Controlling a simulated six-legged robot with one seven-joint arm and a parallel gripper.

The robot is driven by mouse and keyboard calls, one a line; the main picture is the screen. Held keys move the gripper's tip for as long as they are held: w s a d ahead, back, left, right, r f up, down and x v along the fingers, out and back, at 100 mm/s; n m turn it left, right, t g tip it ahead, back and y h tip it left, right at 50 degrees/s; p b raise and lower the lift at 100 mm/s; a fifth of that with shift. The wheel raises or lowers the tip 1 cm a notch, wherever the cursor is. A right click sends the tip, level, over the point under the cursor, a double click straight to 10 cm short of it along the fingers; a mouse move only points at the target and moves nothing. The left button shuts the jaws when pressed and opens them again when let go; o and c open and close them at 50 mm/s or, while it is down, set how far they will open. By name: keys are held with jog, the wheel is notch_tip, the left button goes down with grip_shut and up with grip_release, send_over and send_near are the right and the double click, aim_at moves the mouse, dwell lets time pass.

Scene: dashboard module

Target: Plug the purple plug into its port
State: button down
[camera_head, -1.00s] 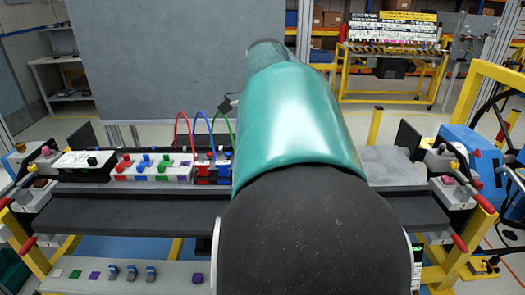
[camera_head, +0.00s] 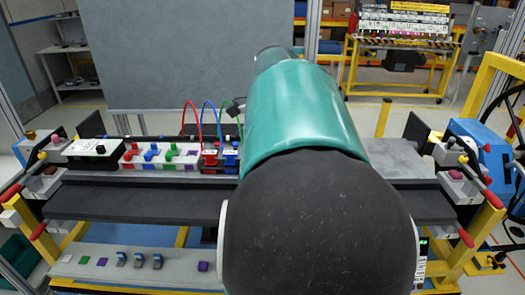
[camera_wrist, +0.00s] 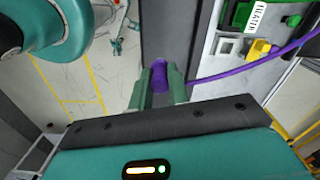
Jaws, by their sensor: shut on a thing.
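In the wrist view my gripper (camera_wrist: 160,84) is shut on the purple plug (camera_wrist: 159,74), whose rounded end shows between the two green fingers. A purple cable (camera_wrist: 250,67) runs from beside the fingers to the right edge of the picture. The plug is over a dark grey strip and appears apart from any port. In the head view my arm hides the gripper and the plug. A small purple spot (camera_head: 190,153) shows on the white module (camera_head: 135,165); I cannot tell if it is the port.
Red (camera_head: 186,110), blue (camera_head: 205,115) and green cables arch up beside the arm. In the wrist view a green block (camera_wrist: 245,14) and a yellow connector (camera_wrist: 259,48) sit on a white unit at the right. A dark ledge (camera_head: 130,203) runs along the front.

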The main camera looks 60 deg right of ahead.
jog(key=w+d, duration=0.2)
jog(key=w, duration=1.3)
jog(key=w+d, duration=0.2)
jog(key=w, duration=1.3)
jog(key=shift+w+d, duration=0.25)
jog(key=shift+d, duration=0.05)
dwell(0.5)
jog(key=shift+f, duration=2.9)
jog(key=shift+f, duration=1.25)
jog(key=shift+r, duration=0.1)
jog(key=shift+r, duration=0.85)
